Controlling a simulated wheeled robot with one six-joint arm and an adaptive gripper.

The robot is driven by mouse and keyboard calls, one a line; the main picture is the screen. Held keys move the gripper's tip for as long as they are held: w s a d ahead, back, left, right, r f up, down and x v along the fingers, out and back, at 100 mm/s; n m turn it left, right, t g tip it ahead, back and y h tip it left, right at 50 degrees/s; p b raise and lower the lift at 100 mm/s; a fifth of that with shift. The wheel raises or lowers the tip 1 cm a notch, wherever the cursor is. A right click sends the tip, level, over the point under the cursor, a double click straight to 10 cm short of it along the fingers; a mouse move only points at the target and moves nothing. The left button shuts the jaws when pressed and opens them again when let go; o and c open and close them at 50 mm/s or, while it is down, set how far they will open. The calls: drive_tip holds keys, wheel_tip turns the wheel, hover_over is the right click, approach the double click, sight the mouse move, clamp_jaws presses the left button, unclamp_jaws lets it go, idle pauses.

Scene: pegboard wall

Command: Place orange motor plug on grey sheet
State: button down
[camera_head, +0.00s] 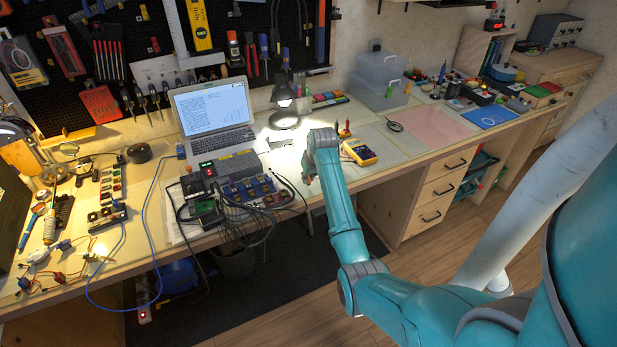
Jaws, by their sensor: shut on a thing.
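My gripper (308,172) is at the end of my teal arm, low over the middle of the workbench, right of the laptop. It is small and dark in this view. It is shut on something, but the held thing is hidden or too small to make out. A pale grey sheet (396,146) lies flat on the bench to the right of my gripper, left of a pink sheet (440,129). Small orange-red parts with wires (62,277) lie at the bench's left front. I cannot tell whether one is the orange motor plug.
A yellow multimeter (360,152) lies just right of my gripper. A lit desk lamp (284,100) and a laptop (213,112) stand behind. Circuit boards and cables (240,190) crowd the left. A blue sheet (491,116) lies far right, with clear plastic boxes (380,82) behind.

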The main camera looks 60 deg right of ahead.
drive_tip(key=shift+f, duration=0.1)
drive_tip(key=c, duration=1.1)
unclamp_jaws()
drive_tip(key=shift+c, duration=0.2)
